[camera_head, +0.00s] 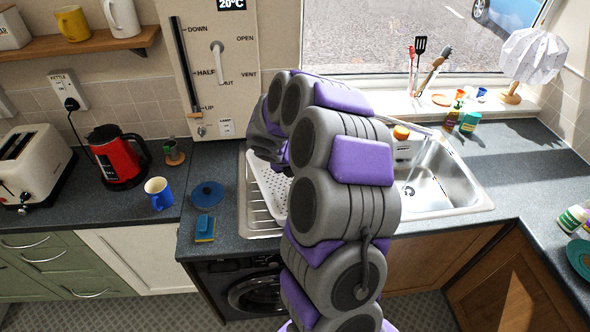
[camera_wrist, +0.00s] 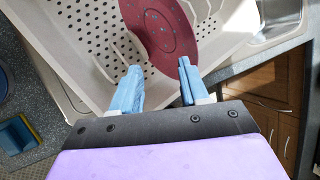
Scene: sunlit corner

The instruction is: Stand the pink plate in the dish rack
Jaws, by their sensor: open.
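The pink plate (camera_wrist: 168,30), a dark pink disc with small dots on its face, is inside the white perforated dish rack (camera_wrist: 88,45) in the wrist view. It shows as a narrowed oval, cut off by the top edge of the picture, so it looks tipped up; its support is not clear. My gripper (camera_wrist: 160,80) is open, its two blue fingers just short of the plate's near edge with nothing held between them. In the head view the rack (camera_head: 266,188) sits on the drainer left of the sink. My arm hides the gripper and the plate there.
The sink bowl (camera_head: 440,180) with running tap water lies right of my arm. The right counter is mostly clear.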

